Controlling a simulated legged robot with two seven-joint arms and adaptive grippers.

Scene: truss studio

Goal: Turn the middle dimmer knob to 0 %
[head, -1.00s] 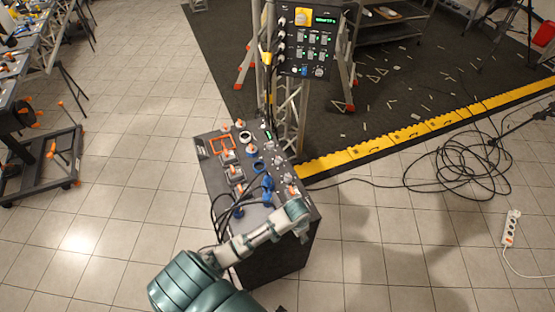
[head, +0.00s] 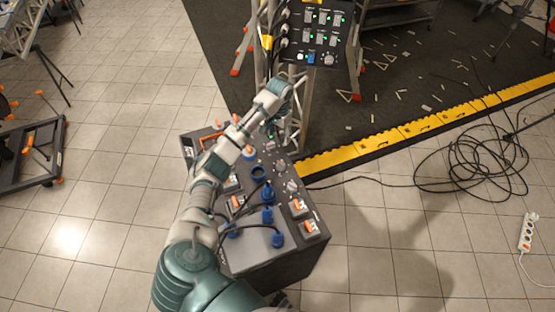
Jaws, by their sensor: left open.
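The control box (head: 268,262) stands in the middle of the head view, with a sloping top panel. Small grey knobs run in a row along its right side. The middle dimmer knob (head: 281,166) seems to be the centre one of this row, but its pointer and any percent reading are too small to read. My left gripper (head: 283,117) is open and empty, beyond the far end of the panel and above it, apart from the knobs. My left forearm crosses over the left and far part of the panel and hides some of it. My right gripper is not in view.
Blue plugs (head: 267,215) with black cables and orange-and-white switches (head: 310,227) crowd the near panel. A black unit (head: 316,35) on a truss stands just beyond the gripper. A yellow cable ramp (head: 385,142) and coiled cable (head: 460,165) lie to the right on open floor.

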